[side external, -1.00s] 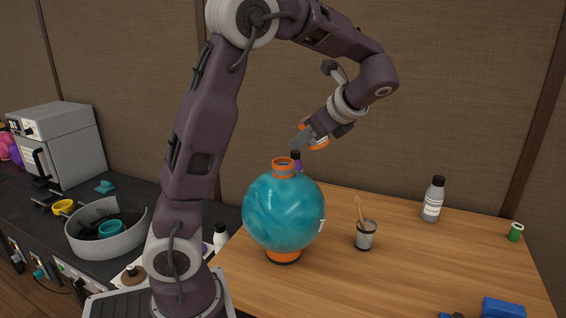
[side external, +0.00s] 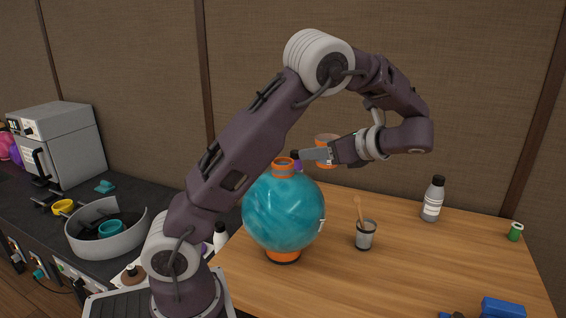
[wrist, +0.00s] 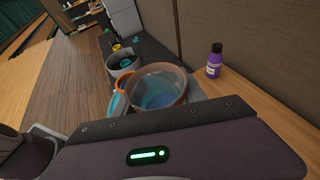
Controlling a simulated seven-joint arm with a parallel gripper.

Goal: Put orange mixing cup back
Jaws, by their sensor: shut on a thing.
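The orange mixing cup (side external: 327,140) is in my gripper (side external: 312,156), raised above the back of the wooden table, roughly upright. In the side view, the gripper hides part of the cup. In the wrist view, the cup (wrist: 180,88) shows its open mouth, an orange-brown rim and a bluish inside. My gripper is shut on it. A large round teal vessel (side external: 282,212) with an orange neck and base stands on the table, below and left of the gripper.
A purple bottle (wrist: 214,60) stands behind the vessel. A glass with a stick (side external: 365,238), a grey bottle (side external: 433,200) and a green spool (side external: 515,232) are on the table. On the dark counter, a round grey bin (side external: 125,240) holds a teal cup (side external: 111,228); a yellow cup (side external: 63,207) is beside it.

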